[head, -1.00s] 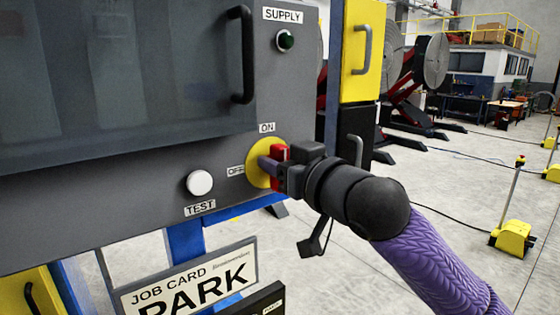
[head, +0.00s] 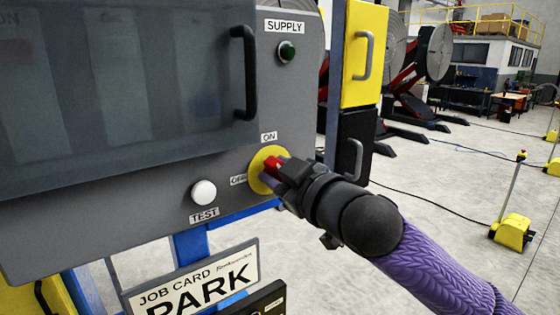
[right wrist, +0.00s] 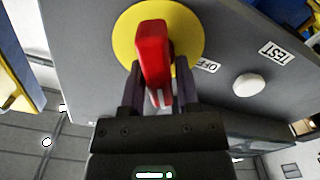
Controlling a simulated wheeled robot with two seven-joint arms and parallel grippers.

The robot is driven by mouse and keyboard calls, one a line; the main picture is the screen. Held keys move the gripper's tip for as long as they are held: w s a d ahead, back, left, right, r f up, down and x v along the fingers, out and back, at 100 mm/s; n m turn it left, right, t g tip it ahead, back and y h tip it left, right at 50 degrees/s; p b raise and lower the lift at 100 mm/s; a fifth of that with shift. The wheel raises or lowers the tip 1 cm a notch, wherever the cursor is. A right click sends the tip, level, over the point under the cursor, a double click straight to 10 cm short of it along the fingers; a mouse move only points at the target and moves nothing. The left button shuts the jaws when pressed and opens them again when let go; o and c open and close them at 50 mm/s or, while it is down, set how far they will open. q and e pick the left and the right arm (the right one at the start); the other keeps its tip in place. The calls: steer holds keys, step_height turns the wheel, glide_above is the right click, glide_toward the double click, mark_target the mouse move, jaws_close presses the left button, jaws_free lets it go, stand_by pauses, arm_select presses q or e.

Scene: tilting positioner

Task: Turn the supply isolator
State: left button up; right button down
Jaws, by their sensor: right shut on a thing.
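The supply isolator is a red handle (head: 273,166) on a yellow round plate (head: 257,184), low on the right of the grey panel front. An ON label (head: 269,137) is above the plate and an OFF label (head: 238,180) to its left. My right gripper (head: 275,177) is shut on the red handle, its fingers turned at a slant. In the right wrist view the red handle (right wrist: 153,55) stands between the two fingers (right wrist: 155,88), in front of the yellow plate (right wrist: 190,38). The exact handle setting is hard to read. My left gripper is out of view.
A green SUPPLY lamp (head: 287,51) is above the isolator. A white TEST button (head: 203,192) is to its lower left. A window door with a black handle (head: 243,66) covers the upper panel. A PARK job card (head: 195,282) is below. Open floor is to the right.

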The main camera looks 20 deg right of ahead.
steer(key=n+p, duration=0.1)
steer(key=n, duration=0.1)
steer(key=shift+a+n, duration=0.1)
steer(key=shift+n, duration=0.3)
steer(key=shift+f+n+p, duration=0.1)
steer(key=shift+n+p, duration=0.2)
steer(key=shift+n, duration=0.6)
steer(key=n, duration=0.3)
steer(key=shift+s+a+f+n, duration=0.1)
steer(key=shift+f+n, duration=0.1)
steer(key=shift+n, duration=0.1)
steer(key=shift+f+n, duration=0.2)
steer(key=shift+n, duration=1.6)
steer(key=shift+c, duration=2.4)
jaws_free()
